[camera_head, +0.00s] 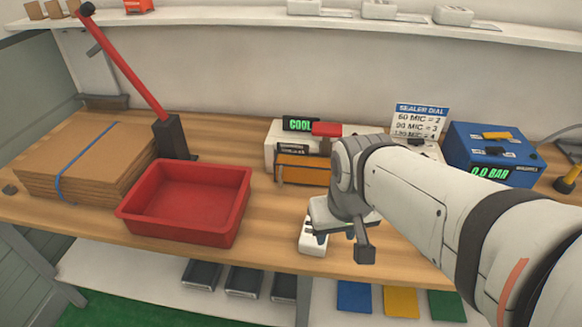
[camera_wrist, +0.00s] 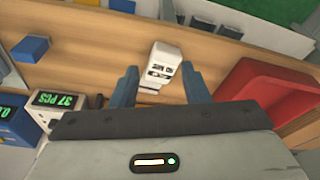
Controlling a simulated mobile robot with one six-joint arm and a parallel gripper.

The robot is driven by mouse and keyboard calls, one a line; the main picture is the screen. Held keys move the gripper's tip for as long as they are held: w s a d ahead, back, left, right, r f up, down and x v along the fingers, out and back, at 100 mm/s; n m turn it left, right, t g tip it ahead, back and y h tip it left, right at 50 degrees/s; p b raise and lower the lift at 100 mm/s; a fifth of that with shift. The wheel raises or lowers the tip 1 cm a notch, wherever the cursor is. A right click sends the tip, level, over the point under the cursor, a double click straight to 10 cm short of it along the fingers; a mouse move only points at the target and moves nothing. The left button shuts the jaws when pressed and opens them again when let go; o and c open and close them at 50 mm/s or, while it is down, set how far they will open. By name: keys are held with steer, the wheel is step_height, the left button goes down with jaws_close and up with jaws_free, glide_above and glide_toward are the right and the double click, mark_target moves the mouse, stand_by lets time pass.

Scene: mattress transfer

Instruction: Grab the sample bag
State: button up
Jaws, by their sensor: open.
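A small white item with dark printed patches (camera_head: 311,240) lies on the bench near its front edge. It also shows in the wrist view (camera_wrist: 162,62). I cannot tell whether it is the sample bag, and nothing else in view is clearly a bag. My gripper (camera_head: 342,246) hangs just above and to the right of it in the head view, hiding part of it. In the wrist view my gripper (camera_wrist: 159,74) is open, its two blue-grey fingers apart, with the white item showing between and beyond them. Nothing is held.
A red tray (camera_head: 128,212) stands left of my gripper. Stacked cardboard (camera_head: 60,185) and a red lever tool (camera_head: 130,70) are farther left. Bins sit below.

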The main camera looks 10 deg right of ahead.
mark_target(307, 244)
steer(key=shift+o, duration=0.7)
steer(key=shift+w+f, duration=0.1)
steer(key=shift+w, duration=0.25)
steer(key=o, duration=0.6)
steer(key=w+f+m+g, duration=0.1)
steer(key=w+f+m, duration=0.1)
steer(key=w+f, duration=0.2)
steer(key=w, duration=0.3)
steer(key=shift+w+d+m+g, duration=0.3)
steer(key=shift+w+d, duration=0.05)
steer(key=shift+o, duration=1.3)
steer(key=w+f+m, duration=0.1)
steer(key=w+f, duration=0.1)
steer(key=f, duration=0.1)
steer(key=w+f+m+g, duration=0.1)
steer(key=w+f, duration=0.2)
steer(key=shift+w, duration=0.15)
steer(key=shift+w+f, duration=0.2)
steer(key=shift+f, duration=0.45)
steer(key=shift+f+p, duration=0.35)
steer(key=shift+f, duration=3.15)
